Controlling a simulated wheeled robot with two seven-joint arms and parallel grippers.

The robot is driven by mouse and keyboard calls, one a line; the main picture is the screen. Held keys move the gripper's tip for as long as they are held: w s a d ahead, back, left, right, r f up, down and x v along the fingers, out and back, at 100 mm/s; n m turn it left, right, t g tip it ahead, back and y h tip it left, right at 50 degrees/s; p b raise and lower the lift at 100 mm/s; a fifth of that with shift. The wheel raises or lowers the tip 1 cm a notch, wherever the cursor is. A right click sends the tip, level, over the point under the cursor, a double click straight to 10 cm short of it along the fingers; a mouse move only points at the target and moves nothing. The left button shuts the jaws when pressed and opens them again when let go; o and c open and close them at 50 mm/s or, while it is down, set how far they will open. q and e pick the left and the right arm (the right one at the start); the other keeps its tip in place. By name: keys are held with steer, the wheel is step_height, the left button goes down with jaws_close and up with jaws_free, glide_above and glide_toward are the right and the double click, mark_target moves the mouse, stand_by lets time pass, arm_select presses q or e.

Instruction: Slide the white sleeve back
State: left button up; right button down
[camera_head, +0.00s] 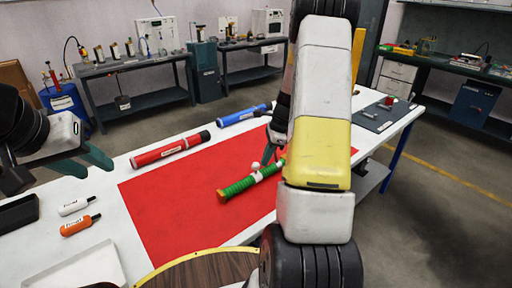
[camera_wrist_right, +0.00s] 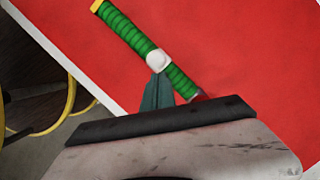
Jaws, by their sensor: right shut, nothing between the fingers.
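The green ribbed pump tube (camera_head: 238,187) lies diagonally on the red mat (camera_head: 165,205). Its near-left end is yellow-orange. The white sleeve (camera_head: 256,175) sits around the tube, with green showing on both sides of it; it also shows in the right wrist view (camera_wrist_right: 158,60). My right gripper (camera_wrist_right: 158,78) is shut and empty, its fingertips right by the sleeve's edge, over the tube; whether they touch cannot be told. In the head view, my right arm hides the tube's far end. My left gripper (camera_head: 88,162) is open and empty, at the left above the white table.
A red tube (camera_head: 170,150) and a blue tube (camera_head: 240,115) lie along the back of the white table (camera_head: 100,245). A white bottle (camera_head: 75,206) and an orange bottle (camera_head: 80,225) lie at the left, near a dark tray (camera_head: 18,213) and a white tray (camera_head: 80,272).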

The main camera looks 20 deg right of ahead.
steer(key=shift+s+a, duration=0.25)
steer(key=shift+a, duration=0.5)
steer(key=shift+s+a, duration=0.3)
steer(key=shift+a, duration=0.45)
steer(key=shift+s+a, duration=0.25)
steer(key=shift+a, duration=0.5)
steer(key=s+d+r, duration=0.1)
steer(key=d+r, duration=0.6)
steer(key=r, duration=0.3)
steer(key=shift+s+r, duration=0.2)
steer(key=shift+s, duration=0.1)
